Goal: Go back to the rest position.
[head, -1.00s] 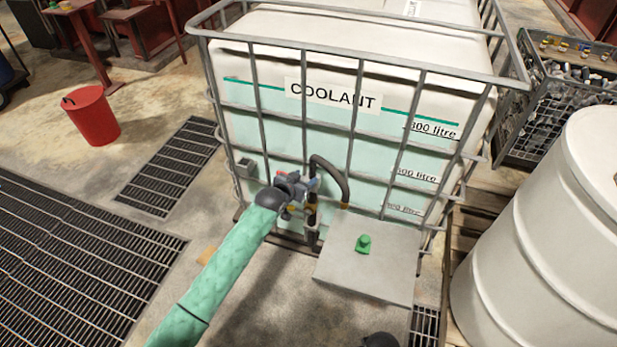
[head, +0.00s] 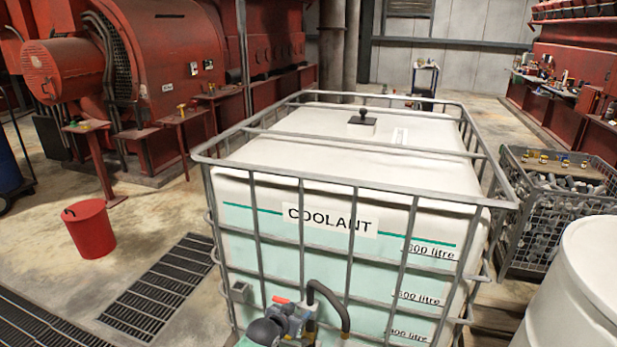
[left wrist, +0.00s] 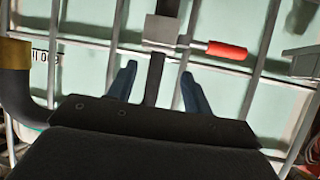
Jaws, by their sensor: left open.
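The coolant tank (head: 300,262) is a pale container in a grey metal cage, marked COOLANT, in the middle of the head view. My left gripper (head: 297,312) is low in the head view, in front of the tank near its black hose (head: 334,305). In the left wrist view its two blue-grey fingers (left wrist: 157,82) stand apart with nothing held between them. A red-handled valve lever (left wrist: 228,50) is just beyond and to the right of the fingertips. Its red end also shows in the head view (head: 280,300). My right gripper is not in view.
A red bucket (head: 90,230) stands on the floor at left, beside a floor grate (head: 160,288). A wire crate of parts (head: 555,205) and a white drum (head: 580,295) stand at right. Red machinery (head: 170,60) is at the back left.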

